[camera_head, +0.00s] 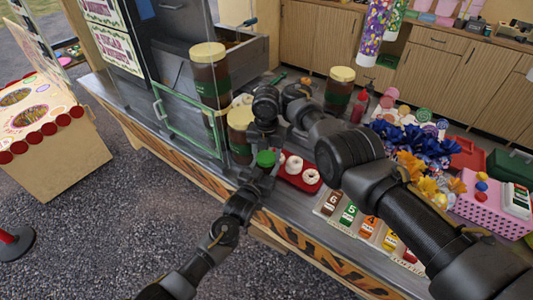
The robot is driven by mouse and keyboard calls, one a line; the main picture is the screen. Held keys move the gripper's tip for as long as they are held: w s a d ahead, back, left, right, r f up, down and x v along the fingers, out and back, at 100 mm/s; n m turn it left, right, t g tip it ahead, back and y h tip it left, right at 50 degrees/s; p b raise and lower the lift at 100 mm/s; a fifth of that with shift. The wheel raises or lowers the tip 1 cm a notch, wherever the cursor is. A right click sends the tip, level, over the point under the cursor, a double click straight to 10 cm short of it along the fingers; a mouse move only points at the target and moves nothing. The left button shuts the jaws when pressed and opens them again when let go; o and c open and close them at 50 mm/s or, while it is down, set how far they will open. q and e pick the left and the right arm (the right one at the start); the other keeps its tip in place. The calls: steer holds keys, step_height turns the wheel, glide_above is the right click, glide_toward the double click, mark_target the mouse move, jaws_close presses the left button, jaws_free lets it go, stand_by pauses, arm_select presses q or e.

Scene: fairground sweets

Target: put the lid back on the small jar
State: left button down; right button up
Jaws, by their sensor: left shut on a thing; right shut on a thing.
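A round green lid (265,158) shows near the middle of the view, above the front edge of the counter. My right gripper (262,143) comes down from above and is shut on it. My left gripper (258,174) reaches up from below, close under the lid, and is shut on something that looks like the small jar. The jar's body is mostly hidden by the grippers and the lid. I cannot tell whether the lid touches the jar's rim.
Large brown jars with cream lids stand on the counter: one at the back left (209,88), one behind my grippers (239,140) and one farther right (340,90). A red tray (306,188) holds white rings. Blue and orange decorations (400,135) crowd the right.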

steer(key=m, duration=0.2)
steer(key=shift+m, duration=0.4)
steer(key=m, duration=1.7)
steer(key=shift+f+m, duration=0.1)
steer(key=shift+m, duration=0.2)
steer(key=m, duration=0.5)
steer(key=o, duration=1.1)
